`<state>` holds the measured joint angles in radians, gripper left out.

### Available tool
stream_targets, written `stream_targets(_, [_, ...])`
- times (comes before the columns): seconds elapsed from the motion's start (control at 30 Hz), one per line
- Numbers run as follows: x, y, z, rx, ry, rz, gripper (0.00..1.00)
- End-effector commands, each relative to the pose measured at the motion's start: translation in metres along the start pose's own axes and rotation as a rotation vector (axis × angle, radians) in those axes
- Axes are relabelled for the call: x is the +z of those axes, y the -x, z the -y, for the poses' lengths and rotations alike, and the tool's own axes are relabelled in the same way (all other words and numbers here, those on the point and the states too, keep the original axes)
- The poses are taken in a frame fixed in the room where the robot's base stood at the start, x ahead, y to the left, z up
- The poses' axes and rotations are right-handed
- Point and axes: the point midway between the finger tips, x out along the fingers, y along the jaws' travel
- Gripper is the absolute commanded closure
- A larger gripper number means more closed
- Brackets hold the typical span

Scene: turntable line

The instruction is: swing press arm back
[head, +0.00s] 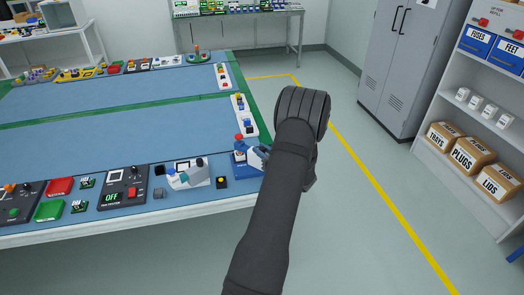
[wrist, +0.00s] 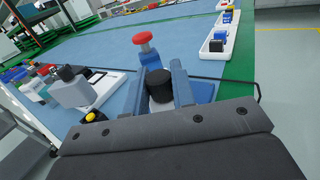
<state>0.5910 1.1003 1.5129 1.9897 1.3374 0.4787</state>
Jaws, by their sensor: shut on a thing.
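A small blue press (head: 241,158) stands at the near right corner of the blue-topped table. My gripper (head: 259,155) is at the press's right side, at the table corner. In the wrist view my gripper (wrist: 161,80) has its two blue-grey fingers on either side of a black round part (wrist: 159,86), shut on it. This part appears to be the press arm's end. My arm and the fingers hide much of the press.
Left of the press are a yellow button on a black base (head: 221,182), a white device (head: 190,174) and an OFF tester (head: 122,188). A white tray (head: 251,127) lies beyond the press along the right edge. The floor right of the table is clear.

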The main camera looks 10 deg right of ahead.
Motion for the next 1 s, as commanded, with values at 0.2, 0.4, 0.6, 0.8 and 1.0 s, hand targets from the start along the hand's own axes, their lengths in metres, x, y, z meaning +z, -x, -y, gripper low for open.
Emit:
stream_targets(0.2, [0.0004,0.0001,-0.0010,-0.094,-0.002,0.000,1.00])
stream_targets(0.4, [0.0002,-0.0002,-0.0016,-0.242,-0.002,0.000,1.00])
stream_targets(0.6, [0.0002,-0.0007,-0.0019,-0.394,-0.001,-0.001,1.00])
stream_targets(0.8, [0.0000,-0.0004,-0.0012,-0.520,-0.001,0.000,1.00])
stream_targets(1.0, [0.0000,0.0009,0.0001,-0.595,0.000,-0.001,1.00])
